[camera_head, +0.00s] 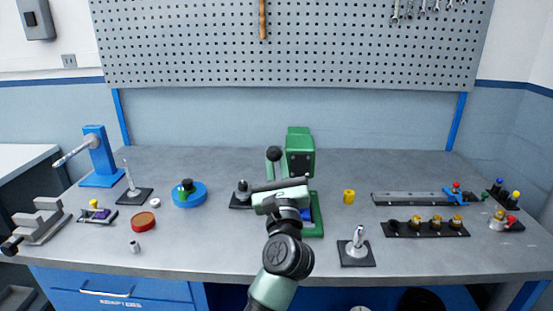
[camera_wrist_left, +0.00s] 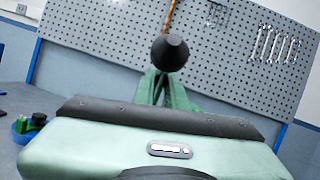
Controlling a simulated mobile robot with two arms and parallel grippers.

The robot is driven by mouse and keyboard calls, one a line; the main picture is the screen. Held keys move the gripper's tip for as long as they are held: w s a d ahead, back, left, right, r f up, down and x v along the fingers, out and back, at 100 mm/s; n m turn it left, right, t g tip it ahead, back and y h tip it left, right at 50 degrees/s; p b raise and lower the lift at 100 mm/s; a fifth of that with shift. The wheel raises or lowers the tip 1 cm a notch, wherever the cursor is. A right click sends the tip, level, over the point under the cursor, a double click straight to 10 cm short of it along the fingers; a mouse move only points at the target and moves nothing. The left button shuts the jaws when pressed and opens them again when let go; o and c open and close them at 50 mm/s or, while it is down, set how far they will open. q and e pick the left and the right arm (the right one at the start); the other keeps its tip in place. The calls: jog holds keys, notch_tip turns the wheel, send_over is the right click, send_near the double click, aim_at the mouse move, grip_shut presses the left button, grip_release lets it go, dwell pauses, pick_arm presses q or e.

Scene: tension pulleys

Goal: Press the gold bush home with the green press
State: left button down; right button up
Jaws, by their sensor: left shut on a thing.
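The green press (camera_head: 299,152) stands at the middle of the bench, its lever with a black ball knob (camera_head: 273,153) upright at its left. A blue part (camera_head: 307,215) shows on the press base, partly hidden by my gripper. I cannot see a gold bush in the press. My right gripper is not in view.
Right of the press stand a yellow cylinder (camera_head: 349,197), a black rack with several gold-topped parts (camera_head: 424,230), a long grey rail (camera_head: 413,199) and a post on a dark plate (camera_head: 358,249). A blue round fixture (camera_head: 190,199) and a red disc (camera_head: 144,223) lie left.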

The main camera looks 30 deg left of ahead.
pick_arm(q)
jog(key=shift+f, duration=0.4)
jog(key=c, duration=1.6)
grip_release()
jog(key=shift+o, duration=0.7)
jog(key=shift+s+a+r, duration=0.1)
jog(key=shift+a+r, duration=0.05)
jog(key=shift+r, duration=0.05)
jog(key=b+v, duration=0.2)
jog(key=v, duration=0.6)
jog(key=shift+b, duration=0.3)
jog(key=shift+r, duration=0.1)
